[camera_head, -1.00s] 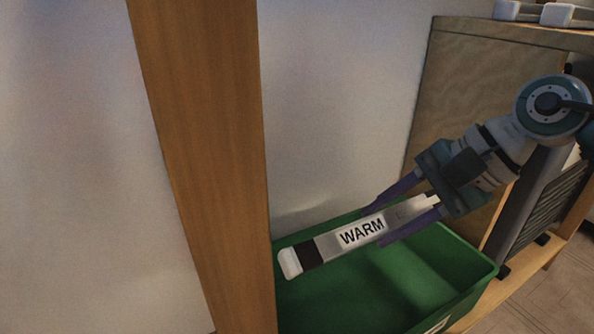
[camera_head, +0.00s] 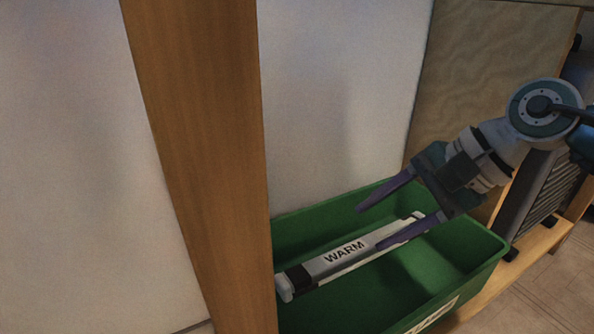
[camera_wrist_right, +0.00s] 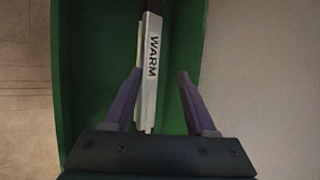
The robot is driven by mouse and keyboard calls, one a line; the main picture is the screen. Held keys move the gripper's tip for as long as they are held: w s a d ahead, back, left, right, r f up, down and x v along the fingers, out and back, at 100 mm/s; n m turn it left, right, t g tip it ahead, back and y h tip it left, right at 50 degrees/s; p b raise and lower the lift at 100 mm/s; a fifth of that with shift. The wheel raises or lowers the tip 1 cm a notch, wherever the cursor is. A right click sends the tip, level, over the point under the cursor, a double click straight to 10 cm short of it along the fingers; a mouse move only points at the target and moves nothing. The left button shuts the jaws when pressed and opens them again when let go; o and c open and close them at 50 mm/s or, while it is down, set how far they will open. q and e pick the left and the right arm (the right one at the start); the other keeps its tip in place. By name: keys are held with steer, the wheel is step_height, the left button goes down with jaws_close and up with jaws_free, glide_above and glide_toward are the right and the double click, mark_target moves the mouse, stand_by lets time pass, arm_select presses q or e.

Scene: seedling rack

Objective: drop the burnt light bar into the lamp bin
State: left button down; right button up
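The light bar (camera_head: 345,254), white-grey with a dark band near one end and the label WARM, lies tilted inside the green lamp bin (camera_head: 480,262). Its near end reaches toward the wooden post. My right gripper (camera_head: 378,228) is open above the bin, its purple fingers spread and the bar below them. In the right wrist view the bar (camera_wrist_right: 150,70) lies between and beyond the open fingers (camera_wrist_right: 158,75), closer to the left one, inside the green bin (camera_wrist_right: 76,60). Whether a finger touches the bar I cannot tell. My left gripper is not in view.
A wooden post (camera_head: 205,150) stands upright left of the bin and hides part of it. A pale wall (camera_head: 340,100) is behind. A wooden panel (camera_head: 480,70) stands at the back right. The bin stands on a wooden shelf (camera_head: 540,245).

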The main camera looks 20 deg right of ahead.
steer(key=shift+o, duration=1.4)
steer(key=p+v, duration=0.7)
steer(key=v, duration=0.3)
